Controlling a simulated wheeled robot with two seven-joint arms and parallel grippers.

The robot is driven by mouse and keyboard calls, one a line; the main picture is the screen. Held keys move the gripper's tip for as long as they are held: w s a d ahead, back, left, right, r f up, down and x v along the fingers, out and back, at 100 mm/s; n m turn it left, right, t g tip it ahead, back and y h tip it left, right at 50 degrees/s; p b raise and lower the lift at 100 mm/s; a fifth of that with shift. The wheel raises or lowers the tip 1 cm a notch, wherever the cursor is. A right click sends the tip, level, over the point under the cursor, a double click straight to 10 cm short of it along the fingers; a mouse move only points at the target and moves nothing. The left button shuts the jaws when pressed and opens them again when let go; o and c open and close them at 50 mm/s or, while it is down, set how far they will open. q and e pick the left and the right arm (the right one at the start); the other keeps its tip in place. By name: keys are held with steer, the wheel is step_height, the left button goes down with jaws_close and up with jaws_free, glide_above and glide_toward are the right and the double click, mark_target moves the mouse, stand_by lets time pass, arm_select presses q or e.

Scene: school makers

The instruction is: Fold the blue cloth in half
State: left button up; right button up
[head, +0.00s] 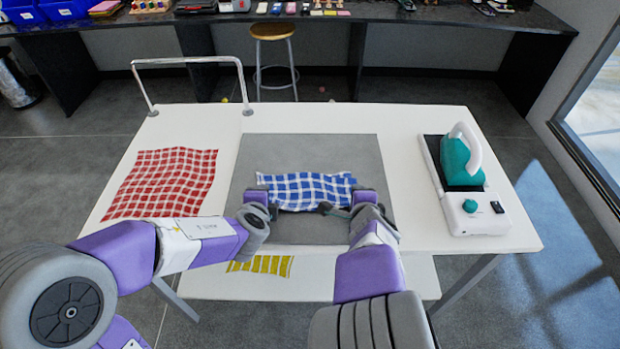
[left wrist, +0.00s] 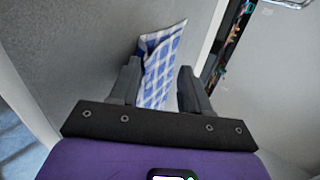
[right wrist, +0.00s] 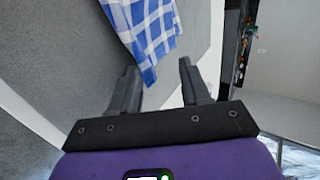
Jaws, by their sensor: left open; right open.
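The blue and white checked cloth (head: 305,188) lies on the grey mat (head: 300,152) as a wide, short strip with a slightly wavy outline. My left gripper (head: 264,203) is open at its left end. In the left wrist view the cloth (left wrist: 162,65) shows between and beyond the parted fingers (left wrist: 159,70), with layered edges at its far end. My right gripper (head: 346,203) is open at the cloth's near right corner. In the right wrist view a cloth corner (right wrist: 150,72) hangs into the space near the open fingertips (right wrist: 158,66). My grippers partly hide the cloth's near edge.
A red checked cloth (head: 163,182) lies on the white table (head: 400,130) at left. A teal iron (head: 461,160) stands on its white base (head: 478,222) at right. A yellow cloth (head: 262,265) lies on a lower shelf. A metal rail (head: 190,61) stands at the back left.

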arm_select(q)
steer(key=s+r, duration=0.6)
steer(key=r, duration=0.2)
steer(key=shift+r, duration=0.25)
arm_select(e)
steer(key=s+r, duration=0.5)
steer(key=r, duration=0.3)
steer(key=shift+s+r, duration=0.2)
steer(key=shift+s, duration=0.2)
arm_select(q)
steer(key=shift+f, duration=0.1)
arm_select(e)
steer(key=shift+f, duration=0.1)
